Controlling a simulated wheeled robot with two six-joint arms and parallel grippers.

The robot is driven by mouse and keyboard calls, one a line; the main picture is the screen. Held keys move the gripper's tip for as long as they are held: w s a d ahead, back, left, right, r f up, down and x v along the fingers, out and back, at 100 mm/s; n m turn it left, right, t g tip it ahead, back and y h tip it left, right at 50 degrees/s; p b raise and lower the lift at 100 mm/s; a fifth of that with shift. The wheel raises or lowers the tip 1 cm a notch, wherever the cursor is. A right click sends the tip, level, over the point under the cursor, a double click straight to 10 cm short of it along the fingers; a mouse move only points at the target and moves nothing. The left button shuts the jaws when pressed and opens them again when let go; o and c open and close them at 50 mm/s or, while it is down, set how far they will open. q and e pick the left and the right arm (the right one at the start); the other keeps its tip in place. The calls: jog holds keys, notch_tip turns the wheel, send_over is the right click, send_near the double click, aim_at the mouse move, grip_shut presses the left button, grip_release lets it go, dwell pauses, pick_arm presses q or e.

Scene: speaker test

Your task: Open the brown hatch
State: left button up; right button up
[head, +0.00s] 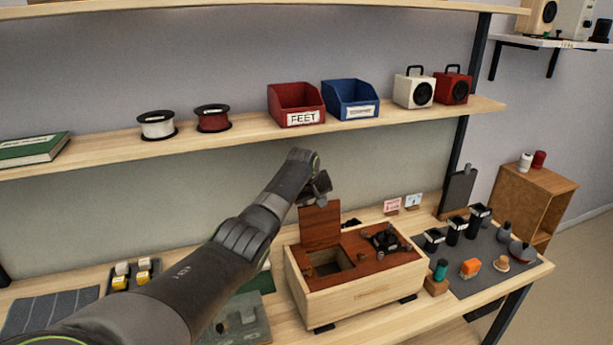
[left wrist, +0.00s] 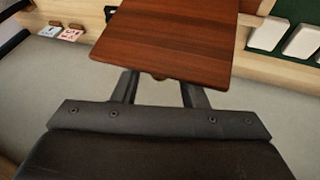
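The brown hatch (head: 320,227) stands raised, about upright, at the back left of the pale wooden box (head: 365,290). A square opening (head: 328,263) shows in the box's brown top in front of it. My left gripper (head: 321,190) is at the hatch's upper edge. In the left wrist view the hatch (left wrist: 170,40) lies just past my left gripper (left wrist: 160,92). Its two fingers are spread apart, their tips partly hidden by the panel. My right gripper is not in view.
A black fitting (head: 385,239) sits on the box top's right side. A shelf above holds a red bin (head: 295,100) and a blue bin (head: 350,98).

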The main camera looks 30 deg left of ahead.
pick_arm(q)
jog(key=shift+s+r, duration=0.25)
jog(key=shift+r, duration=0.25)
jog(key=a+b+v, duration=0.1)
jog(key=b+v, duration=0.2)
jog(key=v, duration=1.1)
jog(key=shift+d, duration=0.45)
